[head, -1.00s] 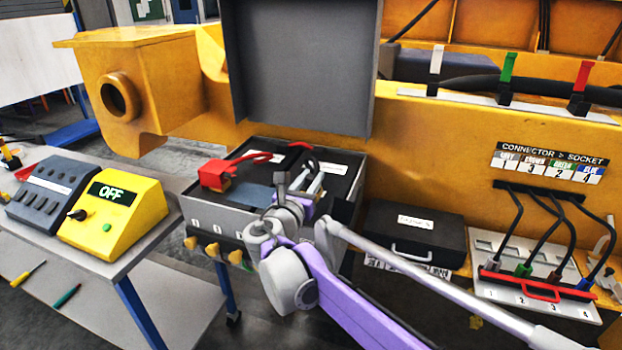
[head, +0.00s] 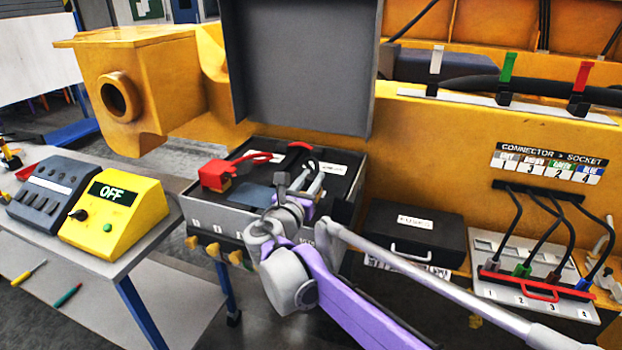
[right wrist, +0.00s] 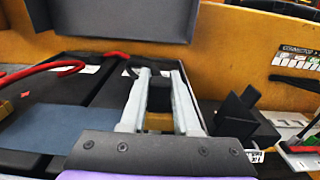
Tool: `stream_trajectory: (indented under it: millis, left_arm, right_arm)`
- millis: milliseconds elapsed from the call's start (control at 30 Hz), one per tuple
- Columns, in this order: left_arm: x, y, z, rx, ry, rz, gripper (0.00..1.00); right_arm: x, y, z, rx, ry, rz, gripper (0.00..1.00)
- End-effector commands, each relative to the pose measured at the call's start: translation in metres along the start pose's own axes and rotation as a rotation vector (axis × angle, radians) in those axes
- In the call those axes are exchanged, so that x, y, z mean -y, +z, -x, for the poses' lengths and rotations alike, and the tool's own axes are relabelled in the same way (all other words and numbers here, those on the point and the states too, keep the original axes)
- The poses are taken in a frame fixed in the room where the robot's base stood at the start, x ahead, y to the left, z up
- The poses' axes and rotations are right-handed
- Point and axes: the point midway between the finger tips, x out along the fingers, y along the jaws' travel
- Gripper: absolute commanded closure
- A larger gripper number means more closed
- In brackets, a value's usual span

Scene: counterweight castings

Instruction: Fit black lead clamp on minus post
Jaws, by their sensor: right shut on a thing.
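My right gripper (head: 300,182) is over the right part of the open battery box (head: 347,218). In the right wrist view its two grey fingers (right wrist: 160,85) are shut on a dark piece, which looks like the black lead clamp (right wrist: 159,97). A brassy patch shows below it. The black lead (head: 311,160) arcs up behind the fingers. I cannot tell whether the clamp touches the minus post, which is hidden by the clamp and fingers. The red clamp (head: 214,174) with its red lead (head: 252,157) sits at the box's left side. My left gripper is not in view.
The grey lid (head: 300,70) stands open behind the box. A black case (head: 415,228) is to the right, then a socket panel (head: 488,243) with plugged leads. A yellow unit (head: 115,215) reading OFF stands on the left bench. The yellow machine wall closes the back.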

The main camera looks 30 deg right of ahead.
Motion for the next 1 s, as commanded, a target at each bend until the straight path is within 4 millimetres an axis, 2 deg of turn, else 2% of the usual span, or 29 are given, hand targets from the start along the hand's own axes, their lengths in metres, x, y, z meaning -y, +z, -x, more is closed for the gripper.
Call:
stream_trajectory:
  millis: [333, 1000]
  left_arm:
    - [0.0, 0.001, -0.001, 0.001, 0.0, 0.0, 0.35]
    - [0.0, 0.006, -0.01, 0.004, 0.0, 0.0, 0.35]
  right_arm:
    - [0.0, -0.002, 0.0, 0.0, 0.0, 0.0, 1.0]
    - [0.0, -0.019, 0.0, 0.0, 0.0, 0.001, 1.0]
